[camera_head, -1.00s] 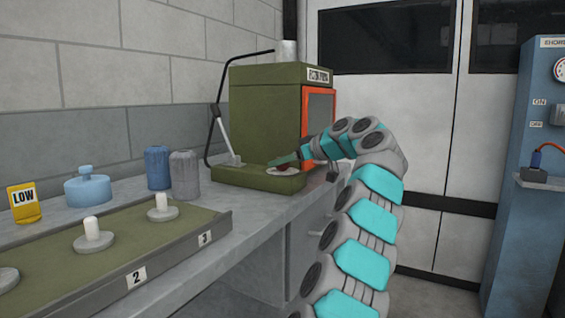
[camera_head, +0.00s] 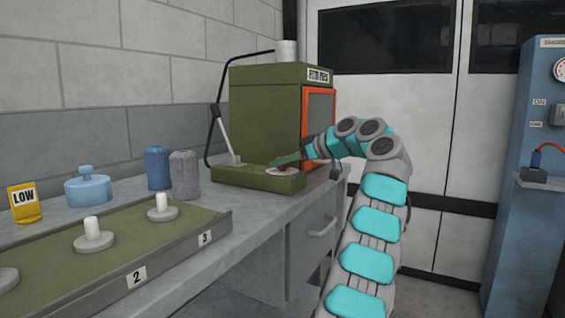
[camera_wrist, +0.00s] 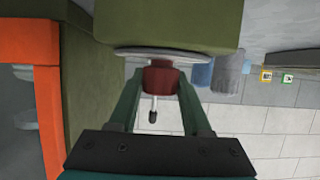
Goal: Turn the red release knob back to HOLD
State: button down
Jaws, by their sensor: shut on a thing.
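The red release knob (camera_head: 281,168) sits on a pale round plate (camera_head: 268,173) on the front ledge of the green machine (camera_head: 262,120). In the wrist view, the knob (camera_wrist: 161,76) is between the two green fingers of my gripper (camera_wrist: 160,82), which are shut on it from both sides. The plate's edge (camera_wrist: 130,53) shows behind it. In the head view my gripper (camera_head: 288,162) reaches the knob from the right and partly covers it. No HOLD mark is readable, and I cannot tell the knob's angle.
A grey lever (camera_head: 225,135) stands left of the knob on the machine. The machine's orange-framed opening (camera_head: 319,115) is close to my wrist. Blue and grey canisters (camera_head: 184,174) and a tray with pegs (camera_head: 140,238) lie left along the bench.

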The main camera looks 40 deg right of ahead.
dwell(0.4)
jog(key=shift+c, duration=1.8)
grip_release()
jog(key=shift+s, duration=0.1)
